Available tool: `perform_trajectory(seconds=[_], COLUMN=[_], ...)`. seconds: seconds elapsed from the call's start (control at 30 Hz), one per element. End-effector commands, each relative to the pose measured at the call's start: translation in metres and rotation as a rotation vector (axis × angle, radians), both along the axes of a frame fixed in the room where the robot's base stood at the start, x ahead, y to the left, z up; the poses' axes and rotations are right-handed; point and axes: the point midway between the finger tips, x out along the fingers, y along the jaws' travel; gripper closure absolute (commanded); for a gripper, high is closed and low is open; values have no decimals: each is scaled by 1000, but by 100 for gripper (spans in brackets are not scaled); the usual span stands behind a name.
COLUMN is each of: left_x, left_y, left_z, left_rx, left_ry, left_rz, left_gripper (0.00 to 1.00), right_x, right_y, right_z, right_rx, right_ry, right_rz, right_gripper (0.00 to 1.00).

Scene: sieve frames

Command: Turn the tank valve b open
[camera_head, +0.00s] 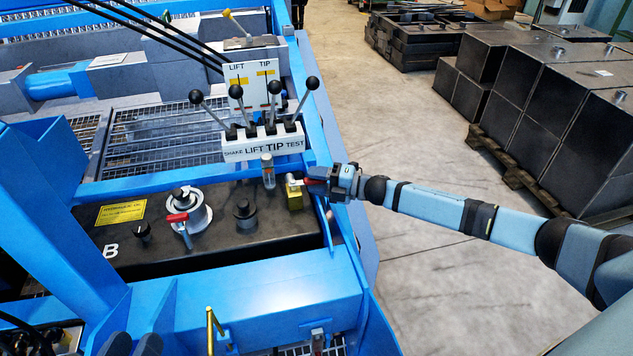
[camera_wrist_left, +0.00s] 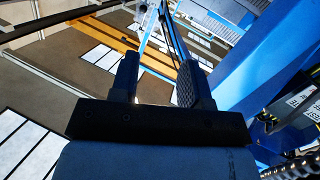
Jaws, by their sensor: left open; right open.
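The black tank (camera_head: 150,262) marked B sits inside the blue frame. A brass valve (camera_head: 295,200) stands at its right end, with a pale stem on top and a red lever end (camera_head: 312,182) to the right. My right gripper (camera_head: 308,186) is open, with its fingertips at the red lever; whether they touch it is hard to tell.
A lever bank (camera_head: 262,142) marked SHAKE, LIFT, TIP and TEST stands just behind the tank. Blue frame beams (camera_head: 250,300) surround the tank. Black boxes (camera_head: 555,110) on pallets stand at the right. The concrete floor (camera_head: 440,290) between is clear.

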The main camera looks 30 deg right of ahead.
Motion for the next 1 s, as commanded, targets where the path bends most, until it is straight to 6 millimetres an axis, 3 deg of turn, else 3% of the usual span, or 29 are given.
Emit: perform_trajectory(seconds=[0.17, 0.37, 0.63, 1.0], left_x=[0, 0, 0, 1], left_y=[0, 0, 0, 4], left_z=[0, 0, 6, 60], left_rx=[1, 1, -2, -87], left_ry=[1, 0, -8, -152], left_rz=[0, 0, 2, 56], left_gripper=[57, 57, 57, 57], right_x=[0, 0, -2, -17], right_y=[0, 0, 2, 13], right_z=[0, 0, 1, 4], right_rx=[0, 0, 3, 11], right_ry=[0, 0, 2, 4], right_rz=[0, 0, -21, -290], right_gripper=[57, 100, 100, 100])
